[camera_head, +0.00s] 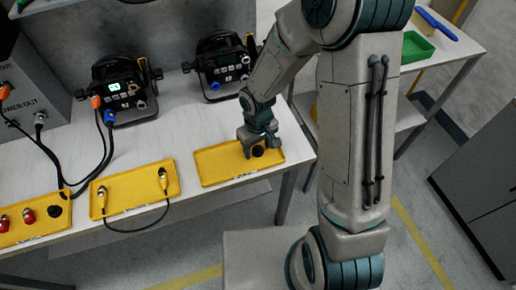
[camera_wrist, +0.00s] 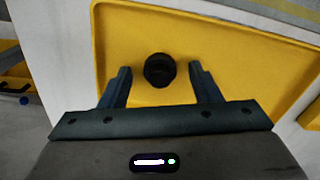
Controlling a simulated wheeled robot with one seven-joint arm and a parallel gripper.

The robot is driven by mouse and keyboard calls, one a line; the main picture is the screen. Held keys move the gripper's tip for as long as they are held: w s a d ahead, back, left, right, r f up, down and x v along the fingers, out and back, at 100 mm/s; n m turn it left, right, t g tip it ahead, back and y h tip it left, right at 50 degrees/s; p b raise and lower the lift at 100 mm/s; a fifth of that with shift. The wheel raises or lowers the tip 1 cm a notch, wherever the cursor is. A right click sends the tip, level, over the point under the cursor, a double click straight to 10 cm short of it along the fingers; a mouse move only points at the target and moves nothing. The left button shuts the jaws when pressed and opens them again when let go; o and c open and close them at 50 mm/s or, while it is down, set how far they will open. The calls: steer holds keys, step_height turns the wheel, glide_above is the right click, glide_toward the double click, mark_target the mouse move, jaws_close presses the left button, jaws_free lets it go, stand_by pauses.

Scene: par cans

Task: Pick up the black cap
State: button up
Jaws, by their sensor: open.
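The black cap (camera_wrist: 159,70) stands in the yellow tray (camera_wrist: 125,32), between the two open fingers of my gripper (camera_wrist: 160,80) in the wrist view. Gaps show on both sides of the cap, so the fingers do not appear to touch it. In the head view the cap (camera_head: 258,151) is a small dark round thing in the right-hand yellow tray (camera_head: 215,168). My gripper (camera_head: 260,145) is low over that tray, beside the cap. Whether the fingertips touch the tray cannot be told.
A yellow tray (camera_head: 130,179) with a cable stands to the left, and another yellow tray (camera_head: 30,232) with red connectors and a black cap is at far left. Two black lamp units (camera_head: 123,88) (camera_head: 225,68) stand behind on the white table. A green bin (camera_head: 417,48) is on a right-hand table.

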mark_target(258, 147)
steer(key=c, duration=1.1)
steer(key=shift+r, duration=0.15)
steer(key=shift+r, duration=0.6)
step_height(258, 147, up, 3)
steer(key=shift+w+f, duration=0.1)
steer(key=s+d+r, duration=0.1)
steer(key=d+r, duration=0.1)
steer(key=d, duration=0.1)
steer(key=d+r, duration=0.2)
steer(key=d, duration=0.2)
steer(key=s+d+r, duration=0.1)
steer(key=d+r, duration=0.1)
steer(key=d, duration=0.2)
steer(key=shift+s+d+r, duration=0.2)
steer(key=shift+s+r, duration=0.15)
steer(key=shift+r, duration=0.05)
